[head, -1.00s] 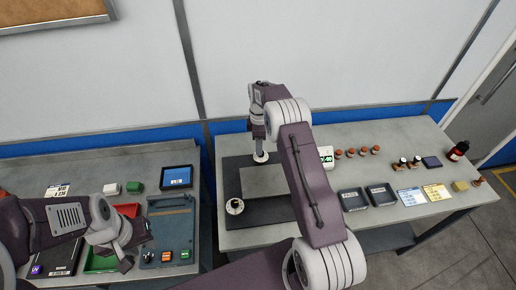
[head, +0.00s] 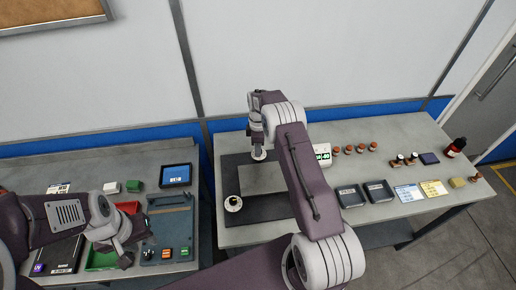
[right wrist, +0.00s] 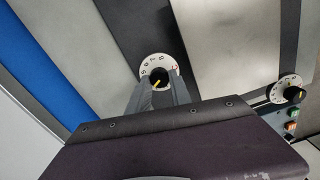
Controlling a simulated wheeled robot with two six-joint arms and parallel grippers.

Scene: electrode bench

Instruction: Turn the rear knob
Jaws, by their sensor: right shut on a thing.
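The rear knob (right wrist: 159,72) is a round dial with a white, numbered ring, a black centre and a yellow pointer line. In the head view the rear knob (head: 259,153) sits at the back of a dark mat, mostly under my right gripper (head: 257,141). In the right wrist view my right gripper (right wrist: 158,88) has its two grey fingers shut on the black centre of the knob. A similar front knob (head: 233,203) stands nearer, apart from the gripper, and also shows in the right wrist view (right wrist: 286,90). My left gripper (head: 128,256) hangs over the left bench; its opening is unclear.
A small green-lit display (head: 323,156) stands right of my right arm. Two dark trays (head: 365,193), several brown-capped vials (head: 361,149) and cards (head: 420,190) lie farther right. The left bench holds a grey-blue device (head: 170,225) and a small screen (head: 175,175). A white wall stands behind.

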